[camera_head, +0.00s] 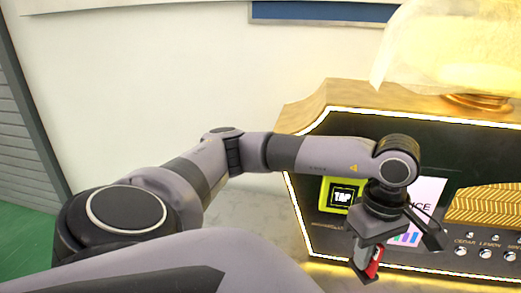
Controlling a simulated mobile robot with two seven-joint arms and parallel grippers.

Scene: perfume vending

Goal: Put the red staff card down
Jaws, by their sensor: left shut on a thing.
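My left gripper (368,268) is in front of the vending machine's black front panel, at the lower right of the head view. It is shut on the red staff card (375,262), a small red piece with a white part showing between the fingers. The fingers hide much of the card. A yellow-green tap reader (342,193) marked "TAP" is on the panel, left of and above the gripper. My right gripper is not in view.
The vending machine (310,110) has a gold top and a lit white edge. Its panel has a screen (430,190), partly behind my wrist, and several round buttons (485,253) at the right. A pale counter surface (262,207) lies left of the machine.

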